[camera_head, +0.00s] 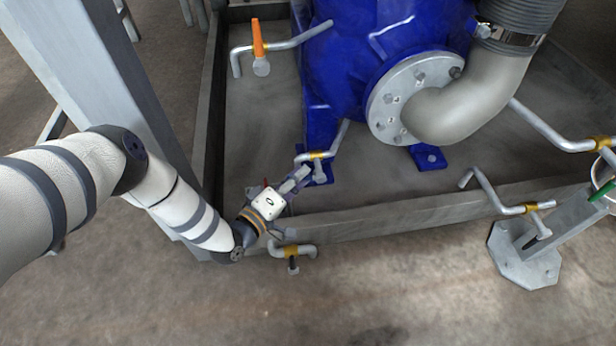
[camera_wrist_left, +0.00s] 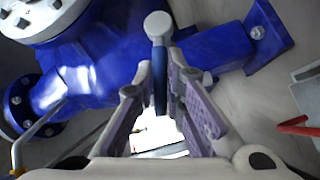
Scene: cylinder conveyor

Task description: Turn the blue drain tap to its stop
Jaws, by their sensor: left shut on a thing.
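The drain tap has a brass-coloured body (camera_head: 317,155) on a bent grey pipe at the foot of the blue vessel (camera_head: 335,65). In the left wrist view its round grey end (camera_wrist_left: 158,26) and narrow blue handle (camera_wrist_left: 160,85) show. My left gripper (camera_head: 304,178) reaches in from the lower left, just below the tap body. In the left wrist view its two fingers (camera_wrist_left: 161,78) lie on both sides of the blue handle, shut on it. The gripper hides most of the handle in the head view. My right gripper is not in view.
A low tray wall (camera_head: 400,207) runs in front of the vessel. Other taps stand around: one with an orange handle (camera_head: 257,38), one with a dark handle (camera_head: 292,264), and some at the right. A red handle (camera_wrist_left: 298,125) shows beside my gripper. A metal stand (camera_head: 525,262) is at the right.

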